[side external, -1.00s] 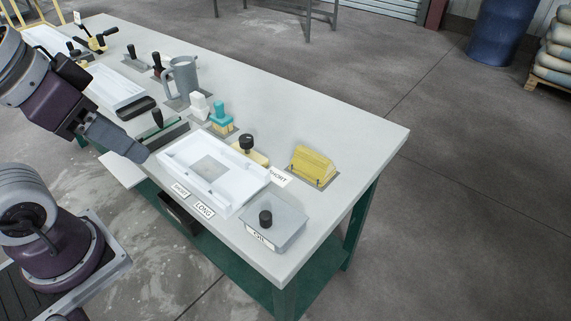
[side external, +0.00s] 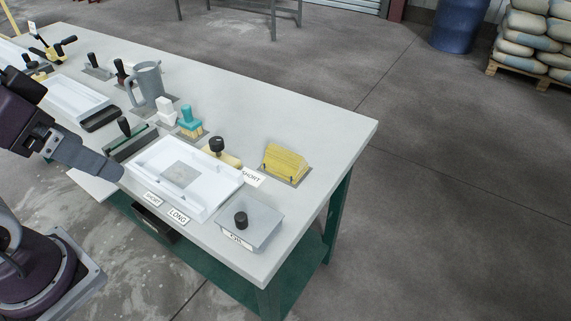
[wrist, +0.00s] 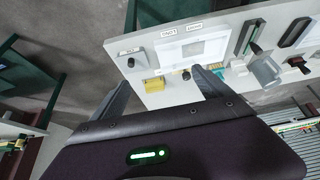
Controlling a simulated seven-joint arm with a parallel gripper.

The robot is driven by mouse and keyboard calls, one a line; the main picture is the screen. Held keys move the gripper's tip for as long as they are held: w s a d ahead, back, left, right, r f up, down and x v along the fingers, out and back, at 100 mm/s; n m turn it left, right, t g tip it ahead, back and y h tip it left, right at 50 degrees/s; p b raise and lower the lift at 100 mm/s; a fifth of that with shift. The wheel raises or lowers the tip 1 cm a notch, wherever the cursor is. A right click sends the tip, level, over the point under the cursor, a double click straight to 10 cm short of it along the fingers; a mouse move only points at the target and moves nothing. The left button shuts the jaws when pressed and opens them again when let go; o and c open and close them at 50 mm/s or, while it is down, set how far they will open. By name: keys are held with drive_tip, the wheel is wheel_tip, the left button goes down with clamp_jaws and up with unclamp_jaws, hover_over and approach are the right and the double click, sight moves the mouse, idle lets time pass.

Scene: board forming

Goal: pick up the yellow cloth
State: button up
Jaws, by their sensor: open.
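The yellow cloth (side external: 285,163) sits folded in a dark low holder near the right end of the table, behind the grey lidded box. It also shows in the wrist view (wrist: 154,85), left of centre, as a small yellow block between my fingers in the picture but well beyond them. My gripper (side external: 114,172) is at the table's front left in the side view, beside the white tray and well away from the cloth. In the wrist view my two fingers (wrist: 161,77) are spread, with nothing held.
The white tray (side external: 180,175) lies between my gripper and the cloth. The grey box with a black knob (side external: 250,228), a yellow-based tool with a black knob (side external: 218,148), a teal-handled brush (side external: 190,120) and a grey jug (side external: 148,85) stand nearby. The table's back right is clear.

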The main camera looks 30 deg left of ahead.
drive_tip(key=w+d+r+n+g+h, duration=0.1)
drive_tip(key=w+r+n+g+h, duration=0.3)
drive_tip(key=w, duration=0.6)
drive_tip(key=n+g+y, duration=0.1)
drive_tip(key=n+y, duration=0.3)
drive_tip(key=n, duration=0.9)
hover_over(287, 153)
drive_tip(key=s+a, duration=0.1)
wheel_tip(287, 153, down, 20)
drive_tip(key=shift+n+g, duration=0.3)
drive_tip(key=f, duration=0.6)
drive_tip(key=w+d+f, duration=0.1)
drive_tip(key=f, duration=0.3)
drive_tip(key=c, duration=1.5)
